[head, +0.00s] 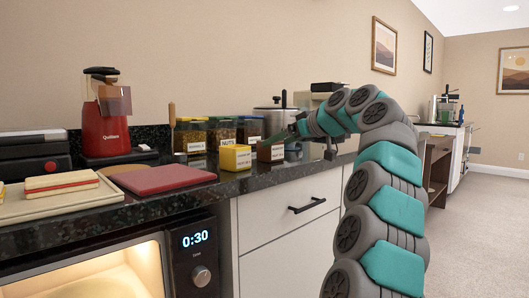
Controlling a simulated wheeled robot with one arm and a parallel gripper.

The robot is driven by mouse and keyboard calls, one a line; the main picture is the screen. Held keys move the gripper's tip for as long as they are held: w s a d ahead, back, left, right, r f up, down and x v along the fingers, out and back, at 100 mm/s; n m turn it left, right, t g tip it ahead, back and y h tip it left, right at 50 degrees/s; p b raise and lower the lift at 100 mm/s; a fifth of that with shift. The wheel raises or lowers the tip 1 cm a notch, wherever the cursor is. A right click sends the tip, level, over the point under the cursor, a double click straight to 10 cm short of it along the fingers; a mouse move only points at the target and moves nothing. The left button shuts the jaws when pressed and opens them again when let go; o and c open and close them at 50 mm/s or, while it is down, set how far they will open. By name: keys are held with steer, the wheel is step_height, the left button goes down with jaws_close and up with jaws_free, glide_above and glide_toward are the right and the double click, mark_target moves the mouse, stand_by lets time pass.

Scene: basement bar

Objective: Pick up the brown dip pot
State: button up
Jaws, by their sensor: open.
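A small brown dip pot (270,154) with a pale label stands on the dark counter, just right of a yellow pot (235,158). My gripper (284,136) is at the end of the teal and grey arm, reaching in from the right. Its jaws are open, with the fingertips close above the brown pot's right side. The fingers are small and partly dark, so I cannot tell whether they touch the pot.
Several labelled clear containers (222,131) stand behind the pots, and a metal pot (275,120) stands behind my gripper. A red board (162,179) and a red appliance (104,125) are left. A drawer handle (306,205) sticks out below the counter.

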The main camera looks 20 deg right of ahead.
mark_target(263, 149)
steer(key=shift+a+x, duration=0.15)
steer(key=shift+x, duration=1.75)
steer(key=shift+a+x, duration=0.1)
steer(key=shift+x, duration=1.8)
steer(key=shift+s+f, duration=0.1)
steer(key=shift+s, duration=0.05)
steer(key=c, duration=1.5)
